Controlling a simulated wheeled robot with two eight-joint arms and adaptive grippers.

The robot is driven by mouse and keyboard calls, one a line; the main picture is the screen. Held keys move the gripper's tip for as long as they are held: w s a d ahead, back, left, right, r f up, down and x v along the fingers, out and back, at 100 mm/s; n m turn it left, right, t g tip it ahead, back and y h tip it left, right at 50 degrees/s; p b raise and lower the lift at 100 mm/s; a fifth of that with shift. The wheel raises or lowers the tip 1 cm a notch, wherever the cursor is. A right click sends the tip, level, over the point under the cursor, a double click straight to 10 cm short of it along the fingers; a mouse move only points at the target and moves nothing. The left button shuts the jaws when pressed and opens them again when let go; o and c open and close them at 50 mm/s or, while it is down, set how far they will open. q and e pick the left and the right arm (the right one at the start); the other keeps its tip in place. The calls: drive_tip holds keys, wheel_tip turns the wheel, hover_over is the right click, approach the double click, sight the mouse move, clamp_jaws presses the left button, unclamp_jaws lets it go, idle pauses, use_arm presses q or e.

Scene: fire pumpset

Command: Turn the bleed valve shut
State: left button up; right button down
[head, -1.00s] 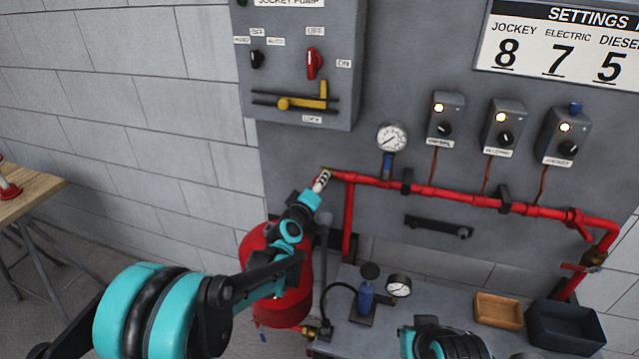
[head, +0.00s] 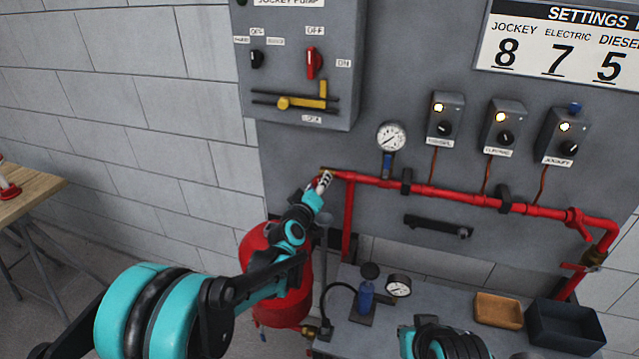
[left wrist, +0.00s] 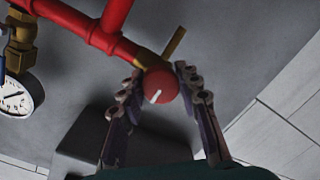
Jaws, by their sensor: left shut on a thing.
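The bleed valve's round red knob (left wrist: 160,86) with a white line on it sits at the end of the red pipe in the left wrist view. A brass fitting and a short brass spout (left wrist: 174,42) are just behind it. In the head view the knob (head: 315,182) is mostly hidden by my gripper at the pipe's left end. My left gripper (head: 323,181) is shut on the knob, with one finger on each side of it. In the left wrist view the white line points down and left. My right gripper is out of view.
The red pipe (head: 465,195) runs right along the grey panel, with a pressure gauge (head: 391,137) above it. The jockey pump box (head: 300,75) hangs above my left gripper. A red tank (head: 262,243) stands below, and a bench with trays (head: 498,310) is lower right.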

use_arm(q)
drive_tip(key=o, duration=1.1)
drive_tip(key=shift+f, duration=0.1)
drive_tip(key=v, duration=1.2)
drive_tip(key=shift+a, duration=0.1)
drive_tip(key=s+a+m+g, duration=0.1)
drive_tip(key=s, duration=0.2)
drive_tip(key=s+a+m+g, duration=0.1)
drive_tip(key=s, duration=0.3)
drive_tip(key=s+a+f+m+g, duration=0.1)
drive_tip(key=s+m+g, duration=0.1)
drive_tip(key=s, duration=0.2)
drive_tip(key=shift+a+f, duration=0.1)
drive_tip(key=shift+a, duration=0.2)
drive_tip(key=s+a+f+g+y, duration=0.1)
drive_tip(key=s+a+f, duration=0.1)
drive_tip(key=s, duration=0.4)
drive_tip(key=s+a+f+m+g+y, duration=0.1)
drive_tip(key=s+a+f+g+y, duration=0.1)
drive_tip(key=s+a, duration=0.3)
drive_tip(key=s+a+f+g+y, duration=0.2)
drive_tip(key=s+a+f, duration=0.1)
drive_tip(key=s, duration=0.3)
drive_tip(key=shift+s+a+f, duration=0.4)
